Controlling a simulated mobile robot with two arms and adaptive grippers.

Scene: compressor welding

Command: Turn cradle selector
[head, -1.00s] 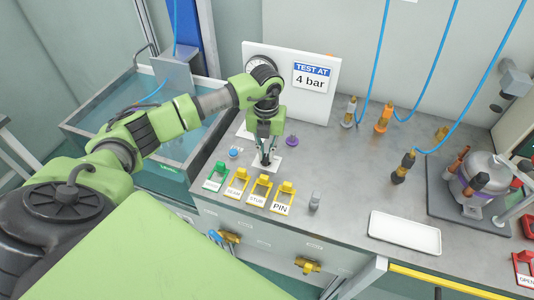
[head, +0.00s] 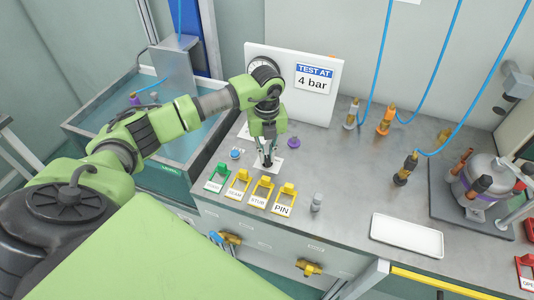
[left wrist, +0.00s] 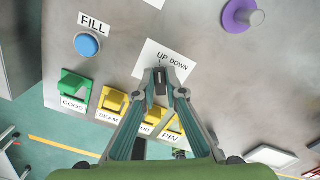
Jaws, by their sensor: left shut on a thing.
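The cradle selector (left wrist: 160,76) is a small dark knob on a white plate (left wrist: 148,58) marked UP and DOWN in the left wrist view. In the head view its plate (head: 285,167) lies on the grey bench top. My left gripper (head: 267,163) points down over the plate, with its fingertips shut on the knob. The fingers hide part of the knob, and I cannot tell exactly which way it points. My right gripper is not in view.
A blue FILL button (left wrist: 87,44) and a purple knob (left wrist: 238,15) flank the plate. Green (head: 217,175) and yellow (head: 239,182) labelled switches line the front edge. A water tank (head: 110,112) stands left. A white tray (head: 406,235) and a compressor (head: 478,180) stand right.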

